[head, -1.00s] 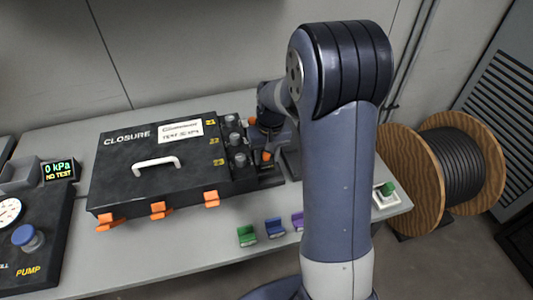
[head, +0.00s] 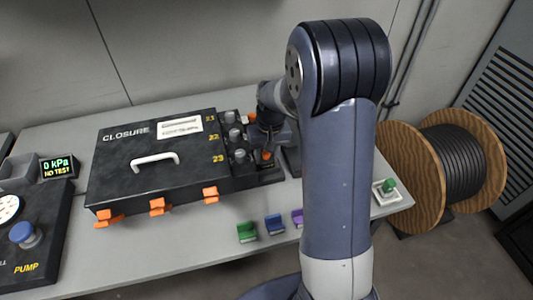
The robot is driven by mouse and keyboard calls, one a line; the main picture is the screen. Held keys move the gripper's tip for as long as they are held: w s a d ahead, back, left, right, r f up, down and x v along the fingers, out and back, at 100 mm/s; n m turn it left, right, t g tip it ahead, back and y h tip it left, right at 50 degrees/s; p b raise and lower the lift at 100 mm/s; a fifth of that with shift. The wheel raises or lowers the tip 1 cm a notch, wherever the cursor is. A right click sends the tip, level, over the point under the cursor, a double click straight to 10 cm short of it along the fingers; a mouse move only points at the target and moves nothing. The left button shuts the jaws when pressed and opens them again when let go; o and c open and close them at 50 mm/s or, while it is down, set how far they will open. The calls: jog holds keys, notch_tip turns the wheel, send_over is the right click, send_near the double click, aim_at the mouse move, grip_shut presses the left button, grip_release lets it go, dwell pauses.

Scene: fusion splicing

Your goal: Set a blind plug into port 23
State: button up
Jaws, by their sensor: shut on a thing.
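The black closure box (head: 120,170) lies on the table, with yellow labels 21, 22 and 23 along its right side. Port 23 (head: 240,156) is the nearest of the three ports, with a grey round fitting showing. My gripper (head: 267,149) is just right of the port row, pointing down beside port 23 and apart from its fitting. It is shut on what looks like an orange blind plug (head: 267,155), low over a black strip. The fingers are small and dark, and my arm hides part of this area. Another orange piece (head: 251,117) shows farther back.
Green (head: 247,232), blue (head: 275,226) and purple (head: 297,217) blocks lie along the table's front edge. A pump unit (head: 35,245) and a display (head: 58,168) reading 0 kPa, NO TEST stand left. A cable drum (head: 410,170) is right of the table.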

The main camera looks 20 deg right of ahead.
jog(key=o, duration=1.1)
jog(key=shift+c, duration=0.2)
jog(key=shift+w+r, duration=0.1)
jog(key=shift+r, duration=0.25)
notch_tip(320, 180, up, 10)
jog(key=d, duration=0.1)
jog(key=shift+d, duration=0.1)
jog(key=f, duration=0.5)
jog(key=a+f, duration=0.1)
jog(key=f, duration=0.1)
jog(key=shift+f, duration=0.4)
